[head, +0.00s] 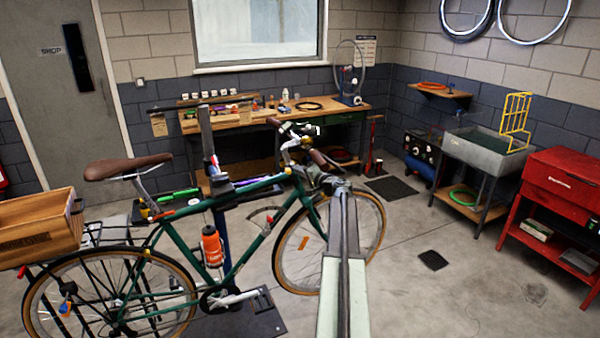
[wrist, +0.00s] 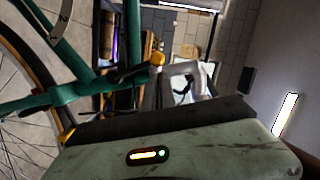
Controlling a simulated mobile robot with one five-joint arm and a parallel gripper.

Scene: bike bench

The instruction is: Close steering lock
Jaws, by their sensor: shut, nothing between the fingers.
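A green bicycle (head: 254,243) stands across the left and middle of the head view, with its front wheel (head: 374,243) to the right. My arm reaches forward from the bottom, and my gripper (head: 333,181) is shut and empty near the front of the handlebar. Whether it touches the bike I cannot tell. In the wrist view the green frame tubes (wrist: 131,30) show at the upper left, with a dark lever-like part ending in a yellow knob (wrist: 157,58). I cannot tell for sure whether this is the steering lock. My own pale housing hides the lower part of that view.
A wooden crate (head: 40,232) sits on the rear rack. A workbench (head: 258,119) with small items stands behind the bike. A grey sink (head: 485,150) and a red tool cabinet (head: 560,190) stand at the right. The floor (head: 450,300) at lower right is mostly clear.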

